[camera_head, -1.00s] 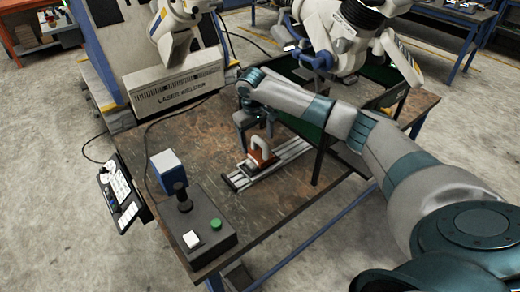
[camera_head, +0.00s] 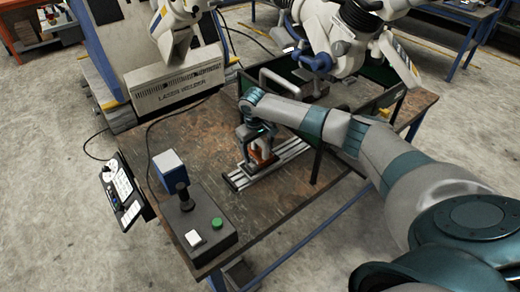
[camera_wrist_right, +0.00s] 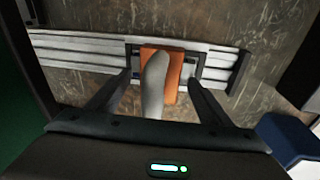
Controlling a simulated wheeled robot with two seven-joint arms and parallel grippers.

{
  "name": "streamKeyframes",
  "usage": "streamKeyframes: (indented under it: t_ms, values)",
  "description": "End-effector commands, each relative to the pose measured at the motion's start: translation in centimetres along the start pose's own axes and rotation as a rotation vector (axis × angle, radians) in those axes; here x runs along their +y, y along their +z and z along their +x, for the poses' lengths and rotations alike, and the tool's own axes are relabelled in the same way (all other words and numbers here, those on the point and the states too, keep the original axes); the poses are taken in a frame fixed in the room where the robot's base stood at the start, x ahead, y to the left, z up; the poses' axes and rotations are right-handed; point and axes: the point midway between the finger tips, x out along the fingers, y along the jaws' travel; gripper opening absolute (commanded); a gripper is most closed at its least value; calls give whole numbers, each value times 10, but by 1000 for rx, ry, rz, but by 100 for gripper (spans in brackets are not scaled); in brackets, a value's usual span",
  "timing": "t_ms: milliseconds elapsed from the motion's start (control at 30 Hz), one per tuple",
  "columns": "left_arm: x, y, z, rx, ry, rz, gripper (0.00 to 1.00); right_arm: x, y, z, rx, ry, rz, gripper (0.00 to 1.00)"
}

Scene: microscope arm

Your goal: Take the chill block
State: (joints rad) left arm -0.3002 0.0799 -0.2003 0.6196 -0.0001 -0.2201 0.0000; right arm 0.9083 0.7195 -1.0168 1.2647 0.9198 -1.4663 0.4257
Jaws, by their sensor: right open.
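The chill block, which I take to be the orange block (camera_wrist_right: 174,72) with a pale rounded handle, sits on a slotted metal rail (camera_wrist_right: 80,50). In the head view the block (camera_head: 263,156) is partly hidden by my right gripper (camera_head: 252,152). My right gripper is open and comes down over the block from above. In the right wrist view its fingers (camera_wrist_right: 158,82) stand on either side of the block and handle, with small gaps visible. My left gripper is in neither view.
The rail (camera_head: 285,158) lies on a worn workbench (camera_head: 285,203). A control box (camera_head: 208,232) with a green button stands at the front left. A laser welder (camera_head: 175,80) stands behind, and a microscope (camera_head: 340,40) at the back right. A dark post rises right of the rail.

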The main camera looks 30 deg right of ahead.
Motion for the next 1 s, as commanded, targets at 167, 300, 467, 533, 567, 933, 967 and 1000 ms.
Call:
streamKeyframes:
  t_ms: [167,300,467,533,567,933,967,1000]
  values:
    - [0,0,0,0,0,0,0,0,0,2,0,0,0,73]
    - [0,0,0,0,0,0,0,0,0,2,0,0,0,73]
    - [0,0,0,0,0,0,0,0,0,2,0,0,0,73]
    - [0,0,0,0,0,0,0,0,0,2,0,0,0,61]
    - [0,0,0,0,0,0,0,0,0,2,0,0,0,54]
    - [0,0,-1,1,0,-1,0,1,-2,-1,6,0,1,0]
    - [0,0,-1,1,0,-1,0,1,-2,-1,6,0,1,0]
    - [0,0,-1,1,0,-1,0,0,-2,-1,5,0,1,0]
